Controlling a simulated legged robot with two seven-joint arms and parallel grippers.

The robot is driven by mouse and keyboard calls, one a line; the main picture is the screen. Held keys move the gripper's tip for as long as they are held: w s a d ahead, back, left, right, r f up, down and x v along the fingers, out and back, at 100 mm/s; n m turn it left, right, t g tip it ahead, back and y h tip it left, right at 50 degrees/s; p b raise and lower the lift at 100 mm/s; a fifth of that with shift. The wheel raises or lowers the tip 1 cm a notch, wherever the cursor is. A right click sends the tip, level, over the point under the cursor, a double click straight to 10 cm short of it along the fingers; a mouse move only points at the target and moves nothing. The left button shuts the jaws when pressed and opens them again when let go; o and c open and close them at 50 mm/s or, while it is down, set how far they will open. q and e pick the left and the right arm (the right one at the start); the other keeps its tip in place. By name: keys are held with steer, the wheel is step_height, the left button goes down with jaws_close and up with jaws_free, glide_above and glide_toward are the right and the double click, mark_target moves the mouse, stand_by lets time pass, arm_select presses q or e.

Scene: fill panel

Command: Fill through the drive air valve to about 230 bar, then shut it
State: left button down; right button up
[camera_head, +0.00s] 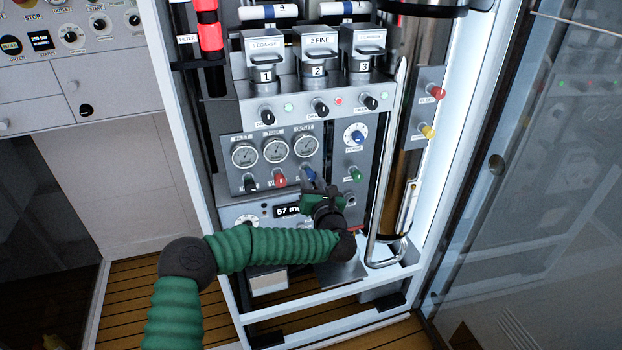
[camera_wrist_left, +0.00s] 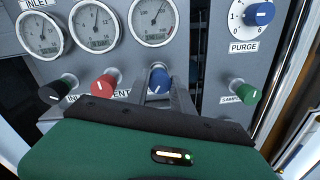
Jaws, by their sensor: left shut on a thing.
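My left gripper (camera_head: 313,184) reaches the valve row below three gauges. In the left wrist view its fingers (camera_wrist_left: 168,91) are shut on the blue knob (camera_wrist_left: 159,79), under the right gauge (camera_wrist_left: 153,20). The blue knob's label is hidden, so I cannot tell whether it is the drive air valve. The black knob (camera_wrist_left: 58,89) and red knob (camera_wrist_left: 103,89) are to its left. The left gauge (camera_wrist_left: 40,36) and middle gauge (camera_wrist_left: 96,24) also show; their scale numbers are too small to read. My right gripper is not in view.
A green sample knob (camera_wrist_left: 245,93) and a blue purge dial (camera_wrist_left: 259,14) are right of the gripper. A lit display (camera_head: 288,210) sits below the valves. A bent metal pipe (camera_head: 385,170) and a glass door (camera_head: 540,190) stand at the right.

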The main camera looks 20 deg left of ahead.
arm_select(q)
steer(key=m+p, duration=0.2)
steer(key=m, duration=0.3)
steer(key=shift+d+r, duration=0.1)
steer(key=shift+r, duration=0.05)
steer(key=shift+m+p, duration=0.85)
steer(key=shift+m, duration=1.35)
steer(key=shift+f+g, duration=0.2)
steer(key=shift+g, duration=0.1)
steer(key=c, duration=1.1)
jaws_free()
steer(key=shift+d, duration=0.1)
steer(key=v, duration=1.7)
steer(key=shift+w+f, duration=0.1)
steer(key=shift+f, duration=0.05)
